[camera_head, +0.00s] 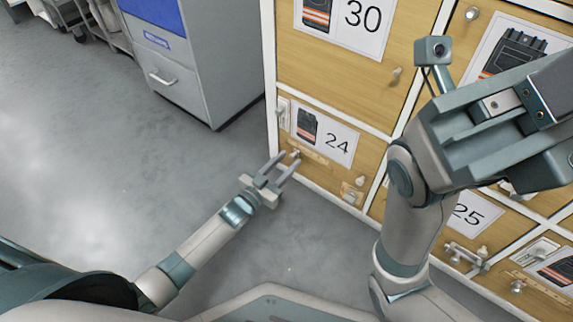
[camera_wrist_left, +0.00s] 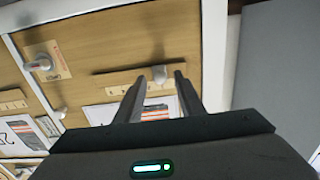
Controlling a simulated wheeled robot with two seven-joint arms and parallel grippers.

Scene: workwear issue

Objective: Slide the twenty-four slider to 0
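The twenty-four slider's small knob (camera_head: 296,153) sits near the left end of its pale wooden track (camera_head: 312,152), under the glove label marked 24 (camera_head: 325,137) in the head view. In the left wrist view the knob (camera_wrist_left: 160,74) stands between the fingertips of my left gripper (camera_wrist_left: 161,77), with the track (camera_wrist_left: 125,89) behind. My left gripper (camera_head: 280,168) is open, its fingers pointing at the cabinet front by the knob. I cannot tell whether a finger touches the knob. My right wrist (camera_head: 490,120) is large at the right; its fingers cannot be made out.
Compartments marked 30 (camera_head: 362,15) and 25 (camera_head: 475,213) adjoin this one. A grey cabinet (camera_head: 190,85) stands at left. The floor between is clear.

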